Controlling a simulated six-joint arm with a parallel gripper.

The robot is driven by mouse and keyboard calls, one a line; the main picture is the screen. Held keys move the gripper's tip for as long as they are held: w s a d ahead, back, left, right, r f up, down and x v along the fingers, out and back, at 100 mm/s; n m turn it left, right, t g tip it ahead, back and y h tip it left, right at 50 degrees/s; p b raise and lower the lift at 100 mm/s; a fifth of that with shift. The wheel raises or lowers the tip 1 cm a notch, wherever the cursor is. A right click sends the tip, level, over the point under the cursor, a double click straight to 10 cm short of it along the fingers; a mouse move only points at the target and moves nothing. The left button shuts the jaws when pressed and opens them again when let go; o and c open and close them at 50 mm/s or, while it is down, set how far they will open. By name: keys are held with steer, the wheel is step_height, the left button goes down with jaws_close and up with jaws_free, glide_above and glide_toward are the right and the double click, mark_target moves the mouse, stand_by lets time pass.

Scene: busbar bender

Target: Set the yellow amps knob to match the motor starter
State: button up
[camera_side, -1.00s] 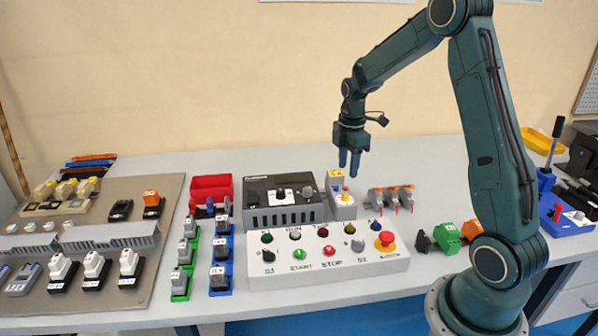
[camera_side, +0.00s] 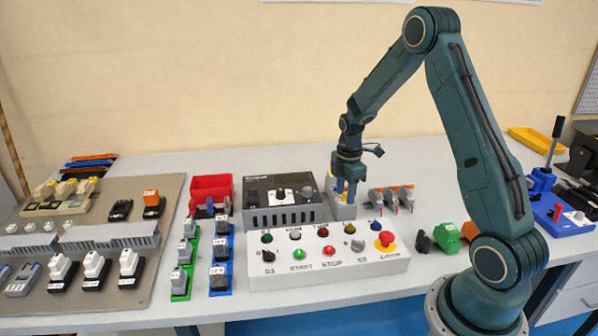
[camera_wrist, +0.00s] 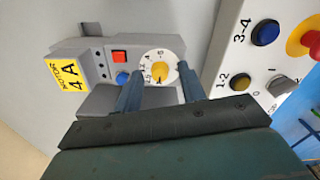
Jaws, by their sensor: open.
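The motor starter (camera_side: 343,210) is a small grey block behind the control box in the side view. In the wrist view, the motor starter (camera_wrist: 98,50) has a yellow label (camera_wrist: 68,76) reading MOTOR 4A, a red button (camera_wrist: 119,56) and a blue button (camera_wrist: 123,78). Its yellow amps knob (camera_wrist: 160,72) sits on a white dial with small black numbers, a 4 among them. I cannot tell exactly where the knob points. My gripper (camera_wrist: 159,78) is open, its fingertips on either side of the knob. In the side view, my gripper (camera_side: 346,190) points down and hides the knob.
The control box (camera_side: 375,263) with buttons and a red emergency stop (camera_side: 385,240) stands in front. A black-topped device (camera_side: 278,203) is close on the left, and several grey parts with orange tips (camera_side: 391,197) are close on the right. Bare table lies behind.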

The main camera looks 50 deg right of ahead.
jaws_close()
